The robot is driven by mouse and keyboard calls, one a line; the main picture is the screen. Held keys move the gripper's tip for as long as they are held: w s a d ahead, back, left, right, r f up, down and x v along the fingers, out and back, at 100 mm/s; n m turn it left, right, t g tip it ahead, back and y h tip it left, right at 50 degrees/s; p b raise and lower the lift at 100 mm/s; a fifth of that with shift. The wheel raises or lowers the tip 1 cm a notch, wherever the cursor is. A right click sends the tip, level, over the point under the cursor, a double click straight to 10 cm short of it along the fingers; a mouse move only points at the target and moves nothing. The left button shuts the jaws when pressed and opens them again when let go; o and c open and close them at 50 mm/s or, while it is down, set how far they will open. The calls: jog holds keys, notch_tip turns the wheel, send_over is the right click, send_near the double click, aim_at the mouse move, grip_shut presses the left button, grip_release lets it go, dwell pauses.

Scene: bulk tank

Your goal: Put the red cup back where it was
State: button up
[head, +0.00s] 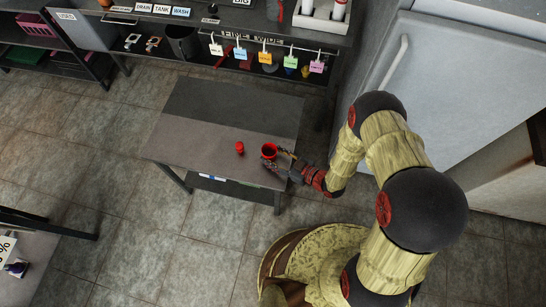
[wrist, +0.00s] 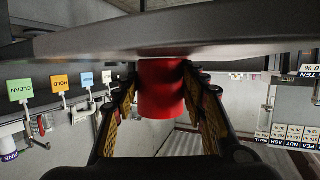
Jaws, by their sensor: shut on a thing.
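The red cup (head: 268,150) is at the right part of the grey table, its dark open mouth facing up in the head view. My gripper (head: 277,157) reaches in from the right and is shut on it. In the wrist view the cup (wrist: 161,92) sits between both fingers, one on each side. There its end meets a grey surface (wrist: 230,28) across the top of the picture. I cannot tell whether the cup rests on the table or is just above it. A smaller red object (head: 239,148) stands just left of the cup, apart from it.
The table (head: 190,137) is bare on its left; a darker mat or panel (head: 240,108) covers its back. Behind it is a shelf with coloured tags (head: 265,57). A large grey fridge-like cabinet (head: 455,75) stands to the right. Tiled floor is open left of the table.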

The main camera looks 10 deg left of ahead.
jog(key=shift+f, duration=0.2)
jog(key=o, duration=1.2)
jog(key=shift+o, duration=0.4)
jog(key=shift+r, duration=0.2)
jog(key=p+v, duration=0.3)
jog(key=v, duration=0.9)
